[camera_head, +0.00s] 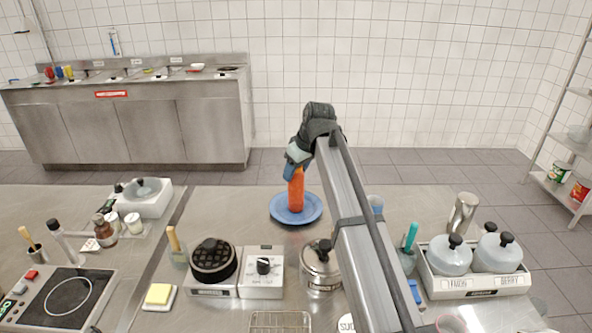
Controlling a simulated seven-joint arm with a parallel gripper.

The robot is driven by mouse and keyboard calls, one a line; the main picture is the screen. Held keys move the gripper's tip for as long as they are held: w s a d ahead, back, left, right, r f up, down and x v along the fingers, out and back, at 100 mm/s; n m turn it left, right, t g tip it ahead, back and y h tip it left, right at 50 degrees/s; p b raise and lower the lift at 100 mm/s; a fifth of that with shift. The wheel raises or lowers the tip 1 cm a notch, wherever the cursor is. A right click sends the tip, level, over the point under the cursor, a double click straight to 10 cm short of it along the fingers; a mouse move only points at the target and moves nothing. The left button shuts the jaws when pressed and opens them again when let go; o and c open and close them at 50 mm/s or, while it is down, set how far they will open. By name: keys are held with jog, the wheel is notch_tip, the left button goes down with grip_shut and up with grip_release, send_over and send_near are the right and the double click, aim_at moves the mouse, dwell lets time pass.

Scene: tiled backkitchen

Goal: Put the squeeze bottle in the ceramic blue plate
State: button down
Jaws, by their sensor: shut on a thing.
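The squeeze bottle (296,192) is orange and stands about upright over the middle of the blue plate (280,216). My gripper (295,170) is shut on its upper part from above. The bottle's lower end overlaps the plate in the picture; I cannot tell whether it touches the plate or hangs just above it. The plate lies flat on the steel counter, and its rim shows on all sides of the bottle. My gripper's fingertips are small and partly hidden.
A black round waffle-like appliance (213,258), a white box with a knob (263,271) and a steel pot (320,267) stand in front of the plate. My arm crosses the counter to its right. The steel counter left of the plate (225,208) is clear.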

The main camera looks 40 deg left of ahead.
jog(key=shift+f, duration=0.2)
jog(key=shift+c, duration=2.2)
grip_release()
jog(key=v, duration=1.2)
jog(key=shift+r, duration=0.25)
